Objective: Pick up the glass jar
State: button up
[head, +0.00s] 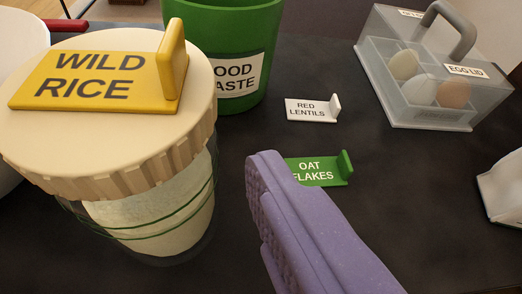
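A glass jar (165,222) stands upright at the left of the head view, with pale contents and green lines round its side. It has a wide cream ribbed lid (120,170). A yellow sign reading WILD RICE (85,80) sits on the lid. A purple finger of my gripper (285,215) rises from the bottom, right of the jar. Its textured pad faces left and is bare, with a gap to the jar. My other finger is not visible. The gripper looks open.
A green food waste bin (215,25) stands behind the jar. A white RED LENTILS sign (308,109) and a green OAT FLAKES sign (325,171) are on the dark counter. A clear egg box (420,105) stands at the back right. A white object (503,190) is cut off at right.

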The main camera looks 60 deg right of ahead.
jog(key=b+x, duration=0.3)
jog(key=x, duration=0.4)
jog(key=shift+w+d, duration=0.15)
jog(key=shift+d, duration=0.1)
jog(key=c, duration=1.1)
jog(key=shift+r, duration=0.1)
